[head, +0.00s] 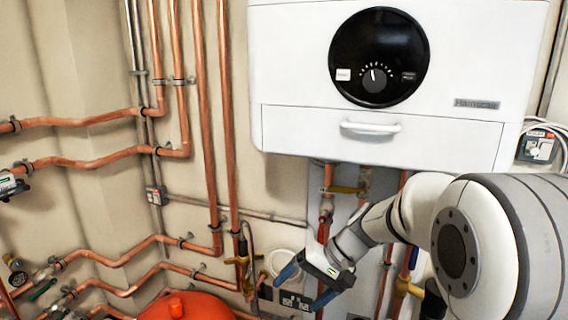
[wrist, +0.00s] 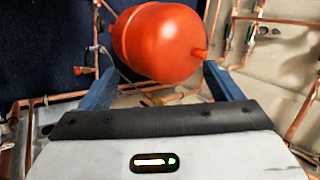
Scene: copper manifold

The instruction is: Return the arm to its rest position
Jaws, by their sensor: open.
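My gripper (head: 306,288) hangs below the white boiler, in front of the wall, at the lower middle of the head view. Its two blue fingers are spread apart with nothing between them. In the wrist view the gripper (wrist: 165,88) also shows its fingers wide apart. A red tank (wrist: 160,42) appears beyond the fingertips there, and I cannot tell how far off it is. My arm comes in from the right of the head view and reaches down and left to the gripper.
The white boiler (head: 300,60) with a black dial hangs above my gripper. Copper pipes (head: 205,130) run down and across the wall at left. Pipes with valves (head: 405,287) stand behind my arm. The red tank's top (head: 185,306) shows at the bottom left.

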